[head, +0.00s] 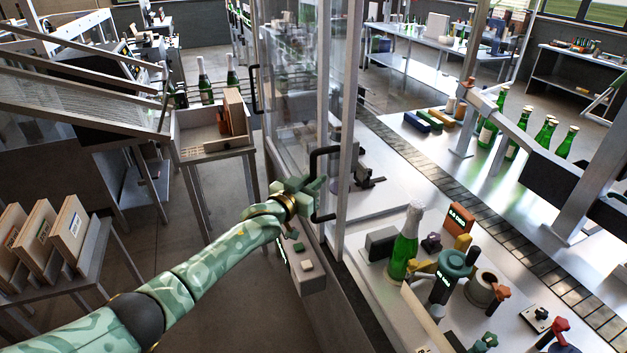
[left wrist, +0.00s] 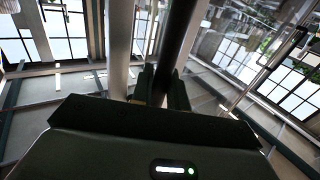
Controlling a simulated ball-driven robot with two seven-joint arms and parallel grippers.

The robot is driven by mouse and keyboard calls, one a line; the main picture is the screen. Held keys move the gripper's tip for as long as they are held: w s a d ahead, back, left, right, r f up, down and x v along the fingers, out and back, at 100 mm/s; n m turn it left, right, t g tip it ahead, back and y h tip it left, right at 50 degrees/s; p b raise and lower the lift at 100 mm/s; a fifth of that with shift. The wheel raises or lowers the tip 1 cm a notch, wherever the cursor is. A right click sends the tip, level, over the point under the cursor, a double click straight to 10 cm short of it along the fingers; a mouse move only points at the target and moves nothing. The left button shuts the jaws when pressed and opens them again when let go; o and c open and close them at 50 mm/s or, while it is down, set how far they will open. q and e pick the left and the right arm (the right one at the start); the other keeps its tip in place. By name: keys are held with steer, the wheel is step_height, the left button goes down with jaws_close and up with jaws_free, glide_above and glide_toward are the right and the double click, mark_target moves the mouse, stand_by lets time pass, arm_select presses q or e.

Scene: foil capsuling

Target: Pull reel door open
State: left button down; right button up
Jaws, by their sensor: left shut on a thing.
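A clear door panel (head: 300,85) in a pale metal frame stands upright at the middle of the head view. A black bar handle (head: 326,150) is fixed at its right edge. My left gripper (head: 314,192) is shut on this handle, around its lower part. In the left wrist view, the dark handle bar (left wrist: 181,40) runs up from between the fingers (left wrist: 163,88). The fingertips partly hide the grasped stretch of the bar. I cannot tell from these views whether the door stands ajar. My right gripper is not in view.
A second black handle (head: 253,90) is farther back. A button box (head: 305,268) sits below my left forearm. Right of the door, a bench holds a green bottle (head: 404,245) and small tools. A wooden tray (head: 212,150) on a stand is at the left. Grey floor between is open.

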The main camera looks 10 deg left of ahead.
arm_select(q)
steer(key=c, duration=1.4)
jaws_free()
steer(key=shift+c, duration=0.2)
steer(key=shift+s, duration=0.1)
steer(key=v, duration=1.6)
steer(key=shift+s+f, duration=0.1)
steer(key=shift+s, duration=0.05)
